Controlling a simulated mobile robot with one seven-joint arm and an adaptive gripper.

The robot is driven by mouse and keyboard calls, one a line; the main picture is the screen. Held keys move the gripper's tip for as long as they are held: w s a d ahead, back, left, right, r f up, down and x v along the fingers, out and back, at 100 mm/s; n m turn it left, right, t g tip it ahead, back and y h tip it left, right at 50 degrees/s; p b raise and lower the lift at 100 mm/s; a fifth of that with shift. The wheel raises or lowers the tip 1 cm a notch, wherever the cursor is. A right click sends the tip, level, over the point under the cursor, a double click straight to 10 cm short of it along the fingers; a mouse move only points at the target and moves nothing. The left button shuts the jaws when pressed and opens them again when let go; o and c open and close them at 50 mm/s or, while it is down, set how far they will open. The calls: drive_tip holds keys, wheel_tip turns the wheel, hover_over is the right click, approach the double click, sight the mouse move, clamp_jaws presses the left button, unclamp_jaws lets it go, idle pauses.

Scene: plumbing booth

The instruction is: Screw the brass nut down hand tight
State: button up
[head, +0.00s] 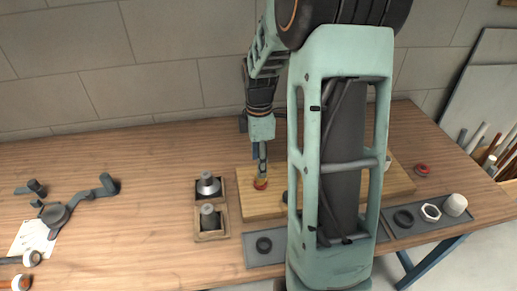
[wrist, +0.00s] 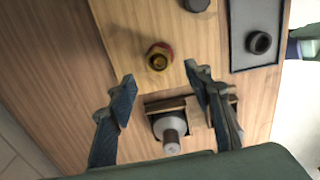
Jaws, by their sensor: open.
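The brass nut (wrist: 158,62) shows in the wrist view as a round brass piece with a dark centre and a reddish rim, over the wooden board (head: 250,208). In the head view the brass and red piece (head: 261,184) is small, near the board's left end; nut and fitting are hard to tell apart there. My gripper (wrist: 159,72) is open, its two blue-grey fingers spread with nothing between the pads. In the wrist view the nut appears just beyond the fingertips, between their lines. In the head view my gripper (head: 262,165) is right above it.
A two-part wooden holder (head: 211,237) with metal pieces stands left of the board. A grey tray (head: 262,260) holding a black ring (head: 264,245) lies in front. Free tabletop lies between holder and left-hand tools.

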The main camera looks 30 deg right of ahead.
wheel_tip(320, 180, down, 5)
drive_tip(key=shift+r, duration=0.1)
idle(0.3)
drive_tip(key=c, duration=1.2)
drive_tip(key=m, duration=0.4)
drive_tip(key=shift+w+b, duration=0.1)
drive_tip(key=shift+b, duration=0.25)
drive_tip(key=shift+c, duration=0.2)
drive_tip(key=m, duration=0.4)
drive_tip(key=shift+w+d+f+m, duration=0.1)
drive_tip(key=shift+d+f+m, duration=0.1)
drive_tip(key=shift+m, duration=0.2)
drive_tip(key=m, duration=0.4)
drive_tip(key=shift+m+b, duration=0.3)
drive_tip(key=m, duration=0.4)
drive_tip(key=shift+d+f+m, duration=0.15)
drive_tip(key=shift+m, duration=0.15)
